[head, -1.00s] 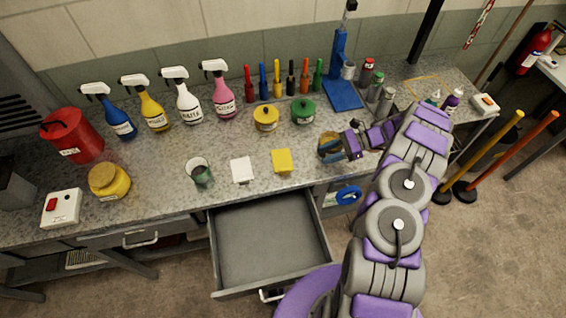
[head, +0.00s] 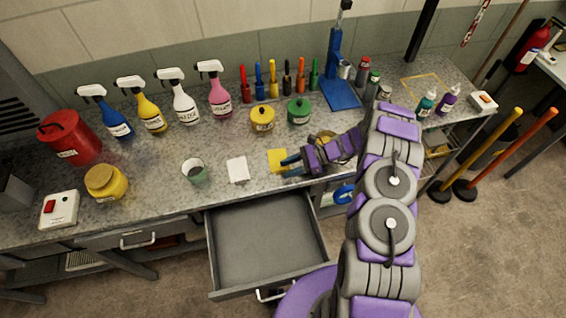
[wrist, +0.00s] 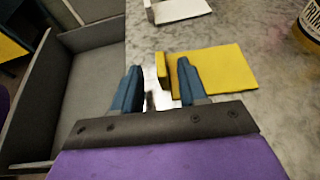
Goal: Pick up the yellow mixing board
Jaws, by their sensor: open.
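The yellow mixing board (head: 275,158) lies flat on the grey worktop near its front edge, right of a white board. In the wrist view, the yellow board (wrist: 218,68) has a small upright lip on its near-left side. My gripper (head: 285,165) is at the board's right side in the head view, partly covering it. In the wrist view, my gripper (wrist: 158,72) is open, and the lip shows between its two blue fingers, closer to the right one. I cannot tell whether a finger touches it.
An open, empty grey drawer (head: 265,240) juts out below the worktop. A yellow pot (head: 262,118) and a green pot (head: 299,111) stand behind. Spray bottles line the back.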

